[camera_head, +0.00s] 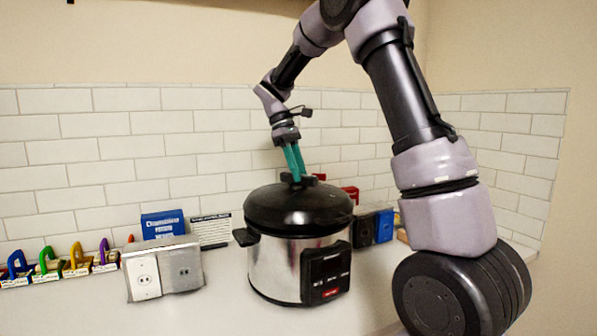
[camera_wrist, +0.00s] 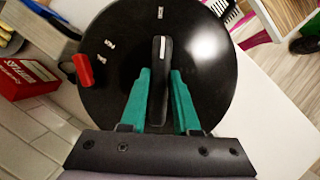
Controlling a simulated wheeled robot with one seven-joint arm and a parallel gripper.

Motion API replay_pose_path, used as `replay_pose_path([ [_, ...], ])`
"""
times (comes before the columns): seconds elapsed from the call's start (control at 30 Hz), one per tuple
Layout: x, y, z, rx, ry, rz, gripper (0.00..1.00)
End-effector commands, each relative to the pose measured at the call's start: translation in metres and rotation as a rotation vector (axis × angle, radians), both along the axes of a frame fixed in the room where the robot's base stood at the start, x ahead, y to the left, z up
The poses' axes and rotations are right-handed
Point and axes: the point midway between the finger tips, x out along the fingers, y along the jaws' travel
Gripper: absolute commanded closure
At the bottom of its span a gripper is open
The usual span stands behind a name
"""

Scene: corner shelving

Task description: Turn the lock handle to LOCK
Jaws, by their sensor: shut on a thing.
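A pressure cooker with a steel body (camera_head: 275,265) and a glossy black lid (camera_head: 298,208) stands on the white counter. The lock handle (camera_wrist: 160,48) is a narrow black bar with a white line on top of the lid. Its white line points at a small pale mark (camera_wrist: 160,12) near the lid's edge; its lettering is too small to read. Two more small pale marks (camera_wrist: 108,48) lie to the left. My gripper (camera_head: 295,178) comes down from above with its green fingers, also in the wrist view (camera_wrist: 160,75), shut on the handle's two sides.
Left of the cooker are a socket box (camera_head: 163,272), a blue box (camera_head: 163,224), a sign card (camera_head: 210,231) and several coloured padlock-like things (camera_head: 77,260). Black and blue boxes (camera_head: 364,228) stand close on the right. A red part (camera_wrist: 82,70) overlaps the lid's left edge.

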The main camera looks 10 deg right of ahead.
Motion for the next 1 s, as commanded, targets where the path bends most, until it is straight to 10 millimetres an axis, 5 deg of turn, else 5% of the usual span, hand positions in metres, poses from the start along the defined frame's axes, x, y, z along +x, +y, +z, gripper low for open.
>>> replay_pose_path([
  [0.3,0.000,0.000,0.000,0.001,-0.002,-0.003,1.00],
  [0.33,0.000,0.000,0.000,0.001,-0.002,-0.003,0.59],
  [0.4,0.000,0.000,0.000,0.001,-0.001,-0.002,0.40],
  [0.77,0.001,0.001,0.003,0.001,-0.001,-0.002,0.40],
  [1.0,0.013,0.012,0.039,0.001,-0.003,-0.001,0.40],
])
